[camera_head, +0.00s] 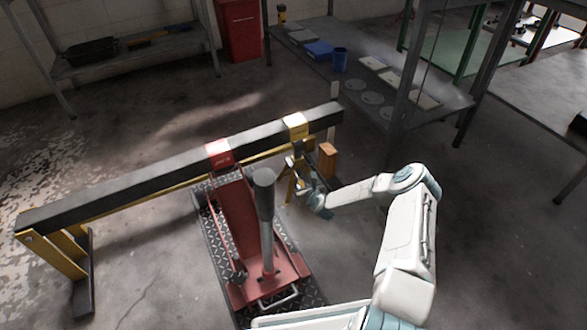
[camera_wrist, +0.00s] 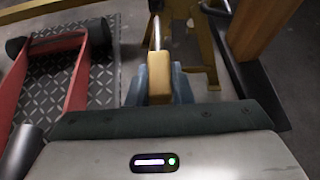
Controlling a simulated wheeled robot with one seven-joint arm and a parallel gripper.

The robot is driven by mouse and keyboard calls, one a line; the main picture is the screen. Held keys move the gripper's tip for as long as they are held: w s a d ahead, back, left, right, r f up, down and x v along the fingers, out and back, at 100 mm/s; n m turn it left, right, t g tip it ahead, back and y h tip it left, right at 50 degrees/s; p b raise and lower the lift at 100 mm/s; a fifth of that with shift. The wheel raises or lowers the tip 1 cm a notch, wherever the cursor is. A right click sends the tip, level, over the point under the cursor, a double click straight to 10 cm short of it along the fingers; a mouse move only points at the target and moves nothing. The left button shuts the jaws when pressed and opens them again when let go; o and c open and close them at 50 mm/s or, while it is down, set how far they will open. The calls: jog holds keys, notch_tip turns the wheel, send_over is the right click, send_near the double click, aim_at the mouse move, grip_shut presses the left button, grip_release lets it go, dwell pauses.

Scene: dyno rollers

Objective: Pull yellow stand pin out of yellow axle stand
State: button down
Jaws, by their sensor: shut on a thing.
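My gripper (camera_wrist: 160,84) is shut on the yellow stand pin (camera_wrist: 159,70), whose block-shaped grip sits between the two bluish fingers in the wrist view. Whether the rod is inside the stand cannot be told. In the head view my gripper (camera_head: 306,178) is beside the yellow axle stand (camera_head: 291,186) under the right end of the beam. The pin is too small to make out there.
A dark beam (camera_head: 120,178) with a red band and a yellow band crosses the scene. A red floor jack (camera_head: 240,215) stands on a checkered plate left of my gripper. An orange-brown block (camera_head: 327,160) stands close on the right. A workbench (camera_head: 440,95) is behind.

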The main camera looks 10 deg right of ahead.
jog(key=shift+r+p+v, duration=0.15)
jog(key=shift+p+v, duration=0.65)
jog(key=shift+v, duration=0.45)
jog(key=shift+r+p+v, duration=0.15)
jog(key=shift+p+v, duration=0.65)
jog(key=shift+v, duration=0.45)
jog(key=shift+w, duration=0.15)
